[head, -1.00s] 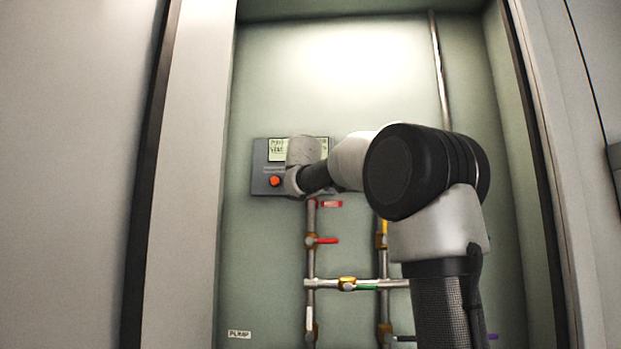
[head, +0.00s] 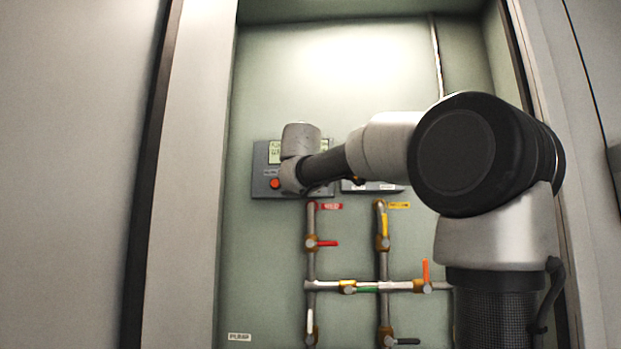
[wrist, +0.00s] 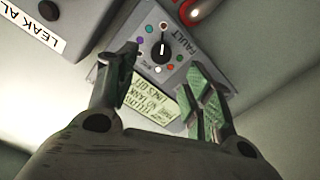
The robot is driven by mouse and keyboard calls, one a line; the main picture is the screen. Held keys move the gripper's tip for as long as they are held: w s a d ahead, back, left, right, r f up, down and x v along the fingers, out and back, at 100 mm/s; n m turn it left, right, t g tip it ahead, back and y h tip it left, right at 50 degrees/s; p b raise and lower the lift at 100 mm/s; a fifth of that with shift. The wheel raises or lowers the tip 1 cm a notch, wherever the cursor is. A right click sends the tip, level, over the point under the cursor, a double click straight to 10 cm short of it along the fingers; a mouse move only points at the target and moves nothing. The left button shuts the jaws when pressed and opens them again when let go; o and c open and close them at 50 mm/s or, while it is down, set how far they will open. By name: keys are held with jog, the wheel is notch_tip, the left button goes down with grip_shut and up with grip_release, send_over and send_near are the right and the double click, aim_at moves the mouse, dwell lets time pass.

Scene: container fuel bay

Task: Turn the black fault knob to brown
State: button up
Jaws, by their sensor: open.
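The black fault knob (wrist: 162,51) is on a grey panel marked FAULT (wrist: 181,38) in the wrist view. Its white pointer line aims toward the top of the picture, and small coloured dots ring it. My gripper (wrist: 163,60) is open, with one finger on each side of the knob in the picture. Whether the fingers touch the knob cannot be told. In the head view my arm hides the knob and the gripper.
A LEAK AL label (wrist: 33,28) and a red button (wrist: 208,5) are near. In the head view, pipes with a red-handled valve (head: 325,243) and an orange-handled valve (head: 427,272) run below.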

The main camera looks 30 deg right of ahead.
jog(key=shift+v, duration=1.8)
